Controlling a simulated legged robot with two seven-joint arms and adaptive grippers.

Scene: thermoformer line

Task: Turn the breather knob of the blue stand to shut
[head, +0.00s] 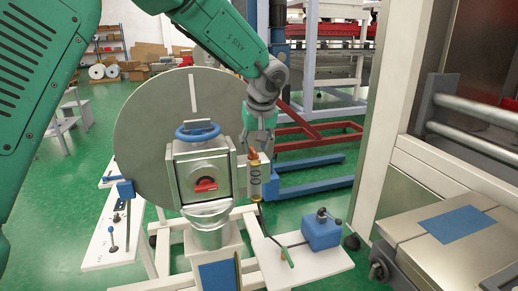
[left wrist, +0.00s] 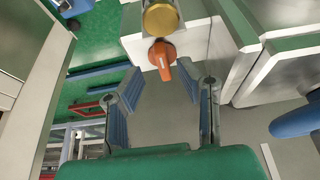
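The orange breather knob (head: 253,155) sits on top of a small brass-and-clear cylinder (head: 255,178) fixed to the right side of a grey housing (head: 188,170). In the left wrist view the knob (left wrist: 163,56) shows as an orange lever in front of a round brass part (left wrist: 161,18). My left gripper (head: 259,147) is just above the knob, fingers pointing down. In the left wrist view the gripper (left wrist: 160,80) is open, its two blue-padded fingers apart, with the knob just beyond and between their tips. Contact is not visible. My right gripper is not in view.
A large grey disc (head: 140,120) stands behind the housing, which carries a blue handwheel (head: 198,132) and a red knob (head: 206,185). A blue box (head: 321,232) sits on a white plate at lower right. A pale machine frame (head: 385,120) rises at right.

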